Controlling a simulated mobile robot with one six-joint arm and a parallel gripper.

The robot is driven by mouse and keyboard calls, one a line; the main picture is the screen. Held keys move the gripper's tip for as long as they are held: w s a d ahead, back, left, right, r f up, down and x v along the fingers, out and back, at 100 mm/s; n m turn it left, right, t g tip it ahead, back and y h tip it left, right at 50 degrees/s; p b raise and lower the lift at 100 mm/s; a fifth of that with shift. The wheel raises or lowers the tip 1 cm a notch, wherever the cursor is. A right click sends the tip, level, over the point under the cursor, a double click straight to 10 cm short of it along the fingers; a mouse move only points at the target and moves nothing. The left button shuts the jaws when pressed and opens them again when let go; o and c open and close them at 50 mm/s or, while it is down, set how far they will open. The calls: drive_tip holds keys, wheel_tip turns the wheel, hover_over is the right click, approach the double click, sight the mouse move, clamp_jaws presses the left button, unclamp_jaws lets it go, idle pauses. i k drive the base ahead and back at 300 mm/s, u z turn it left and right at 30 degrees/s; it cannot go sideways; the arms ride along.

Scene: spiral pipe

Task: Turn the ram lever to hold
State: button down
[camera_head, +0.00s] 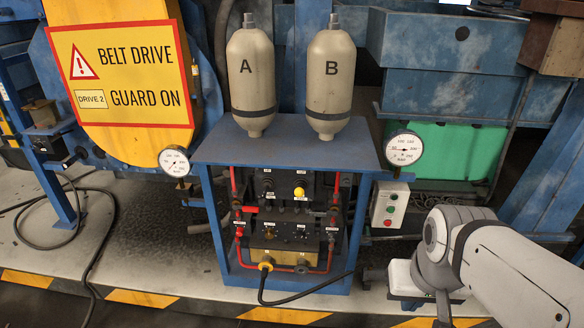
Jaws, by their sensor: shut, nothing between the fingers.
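A black valve panel (285,215) sits inside a blue frame in the middle of the view. It carries several small levers and knobs. A red handle (246,209) sticks out at its left, and a yellow knob (299,192) sits at its upper right. The small white labels are too small to read, so I cannot tell which lever is the ram lever or how it is set. My gripper (442,308) is at the lower right, under my grey wrist, partly cut off by the bottom edge. It is shut and empty, to the right of the panel and apart from it.
Tanks A (250,85) and B (330,85) stand on the blue frame top (290,150). Gauges flank it at left (174,162) and right (404,149). A button box (390,204) hangs at right. A black hose (300,295) loops out at the front. The floor before the frame is mostly clear.

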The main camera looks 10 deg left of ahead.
sight(298, 192)
drive_tip(key=z, duration=2.05)
drive_tip(key=k, duration=1.15)
drive_tip(key=u, duration=1.15)
drive_tip(key=i, duration=1)
drive_tip(key=u, duration=0.05)
